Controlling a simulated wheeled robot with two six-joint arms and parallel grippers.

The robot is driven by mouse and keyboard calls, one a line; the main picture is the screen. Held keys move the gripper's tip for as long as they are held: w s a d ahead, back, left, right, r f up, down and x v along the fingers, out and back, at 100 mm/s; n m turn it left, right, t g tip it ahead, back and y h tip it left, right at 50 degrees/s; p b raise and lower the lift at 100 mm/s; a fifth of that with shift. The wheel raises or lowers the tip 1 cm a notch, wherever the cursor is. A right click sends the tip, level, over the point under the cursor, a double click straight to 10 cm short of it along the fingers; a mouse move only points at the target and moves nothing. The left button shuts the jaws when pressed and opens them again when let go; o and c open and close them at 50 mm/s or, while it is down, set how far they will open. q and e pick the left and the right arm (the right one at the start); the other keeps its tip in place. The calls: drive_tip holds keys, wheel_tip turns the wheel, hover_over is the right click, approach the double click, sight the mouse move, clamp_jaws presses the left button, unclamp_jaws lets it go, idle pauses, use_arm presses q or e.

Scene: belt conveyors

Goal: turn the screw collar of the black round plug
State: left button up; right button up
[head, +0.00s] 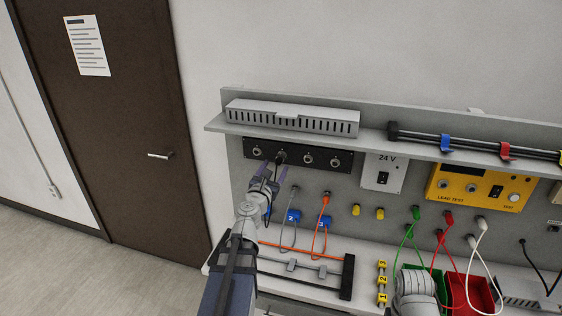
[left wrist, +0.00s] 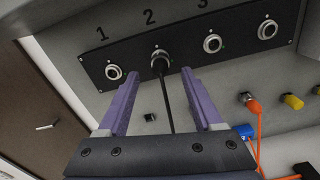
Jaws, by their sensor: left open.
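The black round plug (left wrist: 159,64) sits in the socket marked 2 of a black panel (left wrist: 185,55), and its black cable hangs straight down. In the head view the plug (head: 281,156) is small, and its collar cannot be told apart from its body. My left gripper (left wrist: 161,76) is open, with its purple fingers pointing up at the panel. The fingertips are on either side of the plug and cable, just below or in front of the plug, with gaps on both sides. In the head view the left gripper (head: 272,174) is just below the panel.
The other panel sockets look empty. A vented grey box (head: 290,118) stands on a shelf (head: 375,143) above the panel. Orange (head: 325,210) and grey leads hang close to the right of my left gripper. Red (head: 478,300) and green bins stand lower right.

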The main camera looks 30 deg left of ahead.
sight(278, 162)
use_arm(q)
drive_tip(key=x, duration=0.5)
drive_tip(key=shift+s, duration=0.1)
drive_tip(key=shift+c, duration=0.7)
clamp_jaws()
